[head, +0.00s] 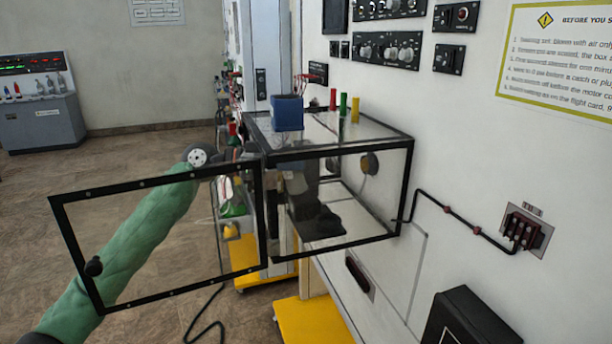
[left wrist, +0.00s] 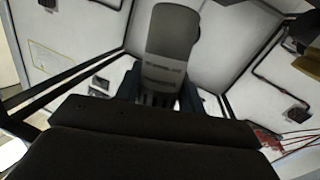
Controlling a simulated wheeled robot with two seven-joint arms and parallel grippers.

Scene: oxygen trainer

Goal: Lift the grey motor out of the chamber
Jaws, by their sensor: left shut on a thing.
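The chamber (head: 338,248) is a clear box with black edges on the white wall panel. Its framed door (head: 155,183) stands swung open to the left. My left arm, in a green sleeve, passes behind the door pane. My left gripper (head: 312,205) shows dark through the chamber's clear side. In the left wrist view the grey motor (left wrist: 172,40), a rounded grey cylinder, stands between the fingers (left wrist: 158,98), which are shut on it. In the head view I cannot clearly tell the motor from the dark gripper. My right gripper is not in view.
A blue box (head: 287,113) and red, green and yellow pegs (head: 343,103) stand on the chamber's top. A black pipe (head: 455,216) runs along the wall to the right. A black box (head: 468,318) is at lower right. The floor at left is open.

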